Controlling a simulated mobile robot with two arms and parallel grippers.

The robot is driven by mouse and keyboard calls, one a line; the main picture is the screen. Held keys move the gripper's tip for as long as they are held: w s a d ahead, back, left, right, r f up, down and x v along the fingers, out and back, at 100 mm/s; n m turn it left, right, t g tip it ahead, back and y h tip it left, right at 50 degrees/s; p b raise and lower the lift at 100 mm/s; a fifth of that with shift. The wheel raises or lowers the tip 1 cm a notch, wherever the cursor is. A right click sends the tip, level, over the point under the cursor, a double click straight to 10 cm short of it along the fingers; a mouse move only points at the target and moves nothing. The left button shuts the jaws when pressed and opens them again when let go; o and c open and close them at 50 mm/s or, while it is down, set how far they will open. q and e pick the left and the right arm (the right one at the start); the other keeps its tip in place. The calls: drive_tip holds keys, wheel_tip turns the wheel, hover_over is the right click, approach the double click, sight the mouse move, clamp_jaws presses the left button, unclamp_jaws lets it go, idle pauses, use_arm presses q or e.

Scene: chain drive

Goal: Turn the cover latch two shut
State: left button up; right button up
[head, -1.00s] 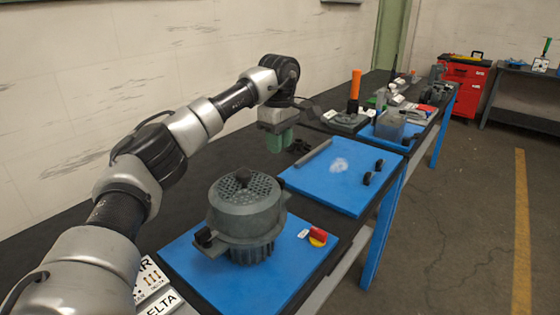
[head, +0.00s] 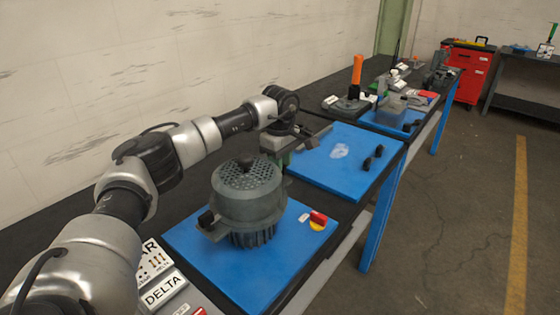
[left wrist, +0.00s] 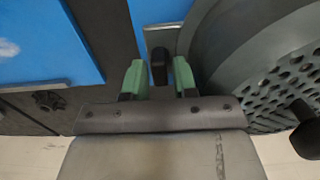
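A grey-green round housing with a perforated cover (head: 248,180) and a black top knob stands upright on a blue mat. One black latch (head: 207,219) shows at its near left side in the head view. My left gripper (head: 284,158) is at the housing's far side, partly hidden behind the cover. In the left wrist view its green fingers (left wrist: 160,80) are apart, with another black latch (left wrist: 158,66) showing between them beside the cover (left wrist: 265,70). I cannot tell whether the fingers touch it, nor which latch is number two. My right gripper is not in view.
A red and yellow knob (head: 318,220) sits on the near blue mat (head: 225,270). A second blue mat (head: 330,178) beyond holds small black pieces (head: 372,160). DELTA label plates (head: 163,290) lie at lower left.

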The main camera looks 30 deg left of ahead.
use_arm(q)
drive_tip(key=shift+a, duration=0.1)
drive_tip(key=shift+c, duration=0.2)
clamp_jaws()
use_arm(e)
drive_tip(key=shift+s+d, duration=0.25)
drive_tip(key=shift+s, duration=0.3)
